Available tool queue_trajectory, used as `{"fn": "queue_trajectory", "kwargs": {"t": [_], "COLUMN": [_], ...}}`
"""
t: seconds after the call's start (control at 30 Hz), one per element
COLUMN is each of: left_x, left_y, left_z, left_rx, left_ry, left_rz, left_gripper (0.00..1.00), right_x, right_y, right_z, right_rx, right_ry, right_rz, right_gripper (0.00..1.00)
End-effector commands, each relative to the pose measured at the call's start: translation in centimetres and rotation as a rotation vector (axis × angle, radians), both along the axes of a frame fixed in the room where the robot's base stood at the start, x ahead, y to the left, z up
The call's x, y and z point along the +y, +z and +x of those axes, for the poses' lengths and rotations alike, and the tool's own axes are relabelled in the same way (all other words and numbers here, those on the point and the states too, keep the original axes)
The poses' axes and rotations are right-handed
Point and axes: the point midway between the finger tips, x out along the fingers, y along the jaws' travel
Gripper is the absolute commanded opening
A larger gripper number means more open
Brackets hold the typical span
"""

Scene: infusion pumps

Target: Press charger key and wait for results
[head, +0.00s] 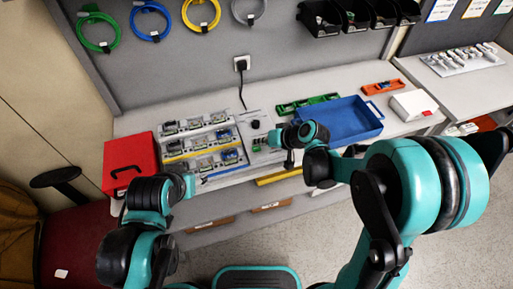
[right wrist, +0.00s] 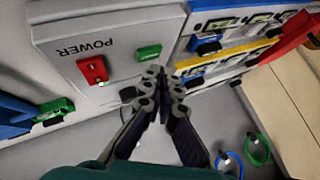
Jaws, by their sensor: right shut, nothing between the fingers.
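The light grey charger panel (right wrist: 110,30) fills the upper left of the right wrist view, with the word POWER upside down on it. It carries a red key (right wrist: 93,70) and a green key (right wrist: 149,52). In the head view the panel (head: 256,125) stands at the right end of the charging rack (head: 190,147), which holds several small devices in rows. My right gripper (right wrist: 162,76) is shut and empty, its tips close to the green key; contact cannot be told. In the head view its wrist is beside the panel. My left arm is at lower left; its fingers cannot be made out.
A red case (head: 128,160) stands left of the rack. A blue tray (head: 345,118) and a green holder (head: 305,104) lie to the right. A black plug (head: 241,64) sits in the wall behind. Coiled cables hang above.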

Motion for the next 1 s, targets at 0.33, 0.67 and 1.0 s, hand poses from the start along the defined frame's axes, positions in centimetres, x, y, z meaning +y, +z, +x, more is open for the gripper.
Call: {"fn": "queue_trajectory", "kwargs": {"t": [0.33, 0.67, 1.0], "left_x": [0.0, 0.0, 0.0], "left_y": [0.0, -1.0, -0.9], "left_z": [0.0, 0.0, 0.0], "left_rx": [0.0, 0.0, 0.0], "left_ry": [0.0, 0.0, 0.0], "left_rz": [0.0, 0.0, 0.0], "left_gripper": [0.48, 0.48, 0.48], "right_x": [0.0, 0.0, 0.0], "right_y": [0.0, -0.9, -0.8], "right_z": [0.0, 0.0, 0.0], "right_rx": [0.0, 0.0, 0.0], "right_ry": [0.0, 0.0, 0.0], "right_rz": [0.0, 0.0, 0.0], "right_gripper": [0.0, 0.0, 0.0]}}
